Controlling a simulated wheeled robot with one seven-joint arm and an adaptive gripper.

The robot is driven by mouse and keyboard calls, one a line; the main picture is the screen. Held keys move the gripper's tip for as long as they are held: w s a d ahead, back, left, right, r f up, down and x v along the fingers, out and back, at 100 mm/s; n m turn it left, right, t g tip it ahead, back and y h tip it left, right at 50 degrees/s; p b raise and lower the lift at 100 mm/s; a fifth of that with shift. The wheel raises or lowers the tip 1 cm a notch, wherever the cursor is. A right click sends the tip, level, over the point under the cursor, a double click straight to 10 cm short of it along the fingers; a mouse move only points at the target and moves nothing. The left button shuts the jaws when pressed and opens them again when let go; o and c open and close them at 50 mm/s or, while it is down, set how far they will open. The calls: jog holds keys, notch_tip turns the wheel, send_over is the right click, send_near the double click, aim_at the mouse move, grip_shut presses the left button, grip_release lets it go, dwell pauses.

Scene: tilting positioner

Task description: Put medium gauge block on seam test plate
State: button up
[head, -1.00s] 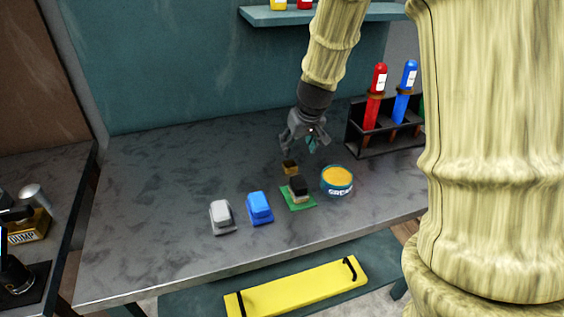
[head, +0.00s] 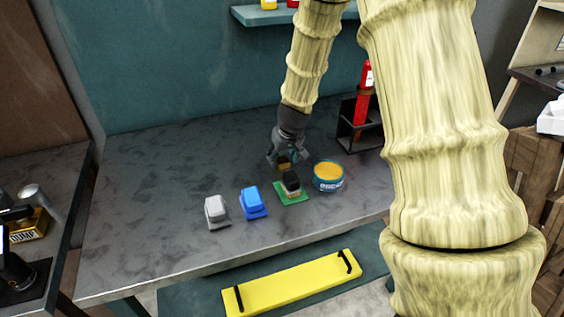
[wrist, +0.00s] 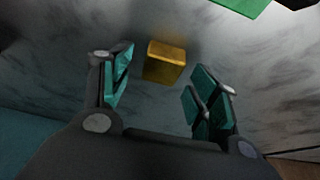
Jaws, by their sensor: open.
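A small brass-coloured block, seemingly the medium gauge block (head: 284,166), stands on the grey bench behind the green plate. In the wrist view the block (wrist: 165,62) lies ahead of and between my spread fingers, with clear space on both sides. The green plate, seemingly the seam test plate (head: 291,201), lies flat nearer the bench front; a black-topped block with a pale lower part (head: 291,184) stands on it. A corner of the plate (wrist: 240,5) shows at the top of the wrist view. My gripper (head: 284,160) is open and empty, just over the brass block, partly hiding it.
A tin with orange contents (head: 329,176) stands close right of the plate. A blue object (head: 252,202) and a grey one (head: 216,211) stand to its left. A black rack (head: 358,133) with a red tube is behind right. The bench's left side is clear.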

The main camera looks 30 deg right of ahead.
jog(key=shift+w+f, duration=0.15)
jog(key=shift+f, duration=0.15)
grip_shut()
